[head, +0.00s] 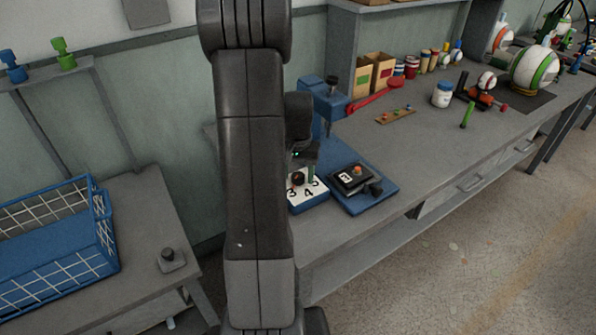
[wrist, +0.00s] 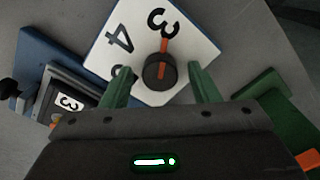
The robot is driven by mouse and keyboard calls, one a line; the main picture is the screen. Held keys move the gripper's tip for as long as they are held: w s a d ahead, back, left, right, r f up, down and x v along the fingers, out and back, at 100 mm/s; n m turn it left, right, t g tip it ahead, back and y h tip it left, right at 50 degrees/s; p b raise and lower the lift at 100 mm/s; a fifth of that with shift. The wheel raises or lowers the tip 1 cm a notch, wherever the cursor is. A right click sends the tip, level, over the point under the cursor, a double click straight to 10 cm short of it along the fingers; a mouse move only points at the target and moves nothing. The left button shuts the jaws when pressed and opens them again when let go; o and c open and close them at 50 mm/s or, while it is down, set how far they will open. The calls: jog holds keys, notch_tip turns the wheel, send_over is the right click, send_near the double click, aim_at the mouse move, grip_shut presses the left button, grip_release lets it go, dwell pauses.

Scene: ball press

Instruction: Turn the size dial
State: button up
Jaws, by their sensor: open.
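The size dial is a round black knob (wrist: 159,72) with an orange pointer on a white plate (wrist: 205,52) with black numbers. In the wrist view the pointer lies toward the 3; a 4 also shows, and another figure is partly hidden by a finger. In the head view the knob (head: 298,179) sits on the plate (head: 307,192) in front of the blue press (head: 324,103). My gripper (wrist: 157,85) is open, its green fingers on either side of the knob. Gaps show between the fingers and the knob. My arm hides part of the plate in the head view.
A black block (head: 352,180) with an orange button and a "3" label stands right of the plate on a blue base (head: 385,194). A red lever (head: 375,95) sticks out behind. A blue wire basket (head: 105,232) stands on the left table.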

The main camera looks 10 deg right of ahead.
aim_at(298, 175)
notch_tip(298, 175, up, 14)
dwell(0.5)
jog(key=shift+f, duration=0.15)
notch_tip(298, 175, down, 14)
jog(key=shift+r, duration=0.1)
dwell(0.4)
